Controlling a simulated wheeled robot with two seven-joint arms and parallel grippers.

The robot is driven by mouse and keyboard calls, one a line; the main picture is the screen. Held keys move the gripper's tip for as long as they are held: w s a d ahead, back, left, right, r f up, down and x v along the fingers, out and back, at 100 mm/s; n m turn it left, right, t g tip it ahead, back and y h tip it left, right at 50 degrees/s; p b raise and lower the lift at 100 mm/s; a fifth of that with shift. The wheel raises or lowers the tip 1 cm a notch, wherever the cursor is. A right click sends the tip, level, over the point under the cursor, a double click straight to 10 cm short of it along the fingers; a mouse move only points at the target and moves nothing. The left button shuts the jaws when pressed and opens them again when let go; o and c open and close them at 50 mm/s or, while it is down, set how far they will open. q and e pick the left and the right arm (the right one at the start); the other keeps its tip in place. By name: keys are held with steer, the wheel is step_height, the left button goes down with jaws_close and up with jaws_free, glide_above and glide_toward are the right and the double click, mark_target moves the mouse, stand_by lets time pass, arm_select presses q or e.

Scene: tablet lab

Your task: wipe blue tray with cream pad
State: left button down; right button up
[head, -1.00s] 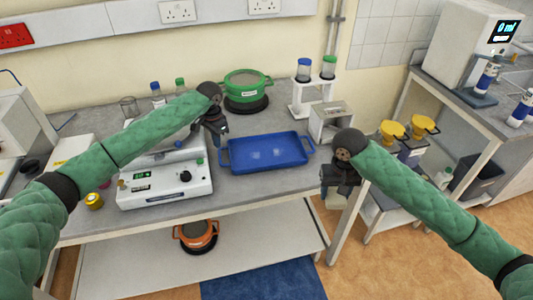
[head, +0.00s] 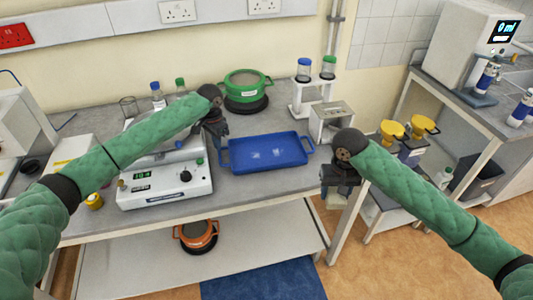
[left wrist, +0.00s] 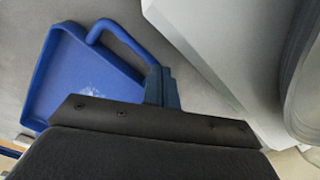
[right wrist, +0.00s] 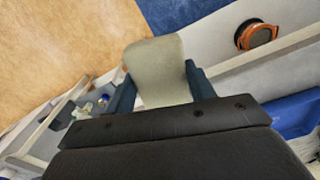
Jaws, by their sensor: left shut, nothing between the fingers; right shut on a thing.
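The blue tray (head: 266,153) lies on the grey bench, with pale smudges on its floor and a handle at each end. My left gripper (head: 220,138) is shut and empty at the tray's left handle. In the left wrist view the shut fingers (left wrist: 161,88) are beside the tray's handle (left wrist: 118,38); I cannot tell if they touch it. My right gripper (head: 338,190) is shut on the cream pad (right wrist: 158,70), to the right of the tray, past the bench's front edge. The pad sticks out between the fingers in the right wrist view and is mostly hidden in the head view.
A white instrument (head: 165,180) stands left of the tray. A green pot (head: 246,92) is behind it. A white rack (head: 312,98) with jars and a grey box (head: 331,118) stand at back right. An orange pot (head: 197,235) sits on the lower shelf.

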arm_select(q)
steer(key=shift+f, duration=0.25)
